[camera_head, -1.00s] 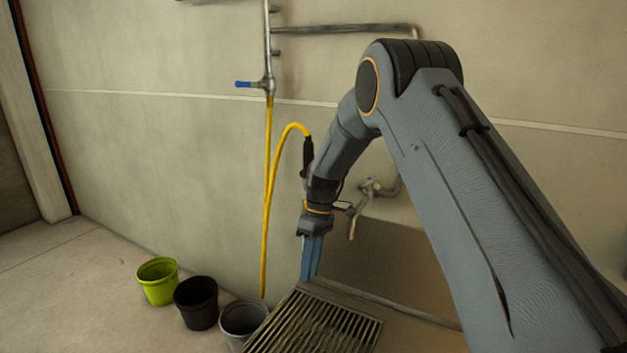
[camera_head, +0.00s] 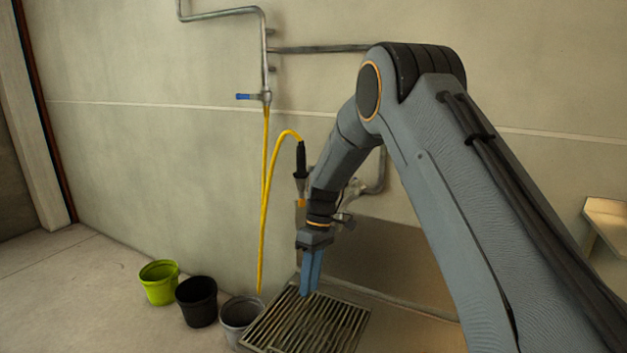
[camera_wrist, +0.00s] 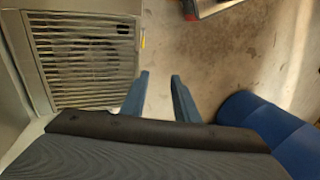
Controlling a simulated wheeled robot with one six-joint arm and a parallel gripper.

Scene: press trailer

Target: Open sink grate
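The sink grate (camera_head: 330,330) is a slatted metal panel, lying flat at the bottom centre of the head view. In the wrist view the grate (camera_wrist: 85,62) fills the upper left, set in a grey rim. My gripper (camera_head: 310,290) points down, with its blue fingers overlapping the grate's far edge in the head view. In the wrist view my gripper (camera_wrist: 161,85) is open and empty, its two fingers apart, to the right of the grate over what looks like floor. I cannot tell how high the fingertips are above the grate.
Green (camera_head: 159,282), black (camera_head: 197,301) and grey (camera_head: 240,315) buckets stand left of the grate. A yellow hose (camera_head: 265,200) hangs from wall pipes (camera_head: 265,50) behind. In the wrist view a blue rounded object (camera_wrist: 265,125) lies lower right and concrete floor is upper right.

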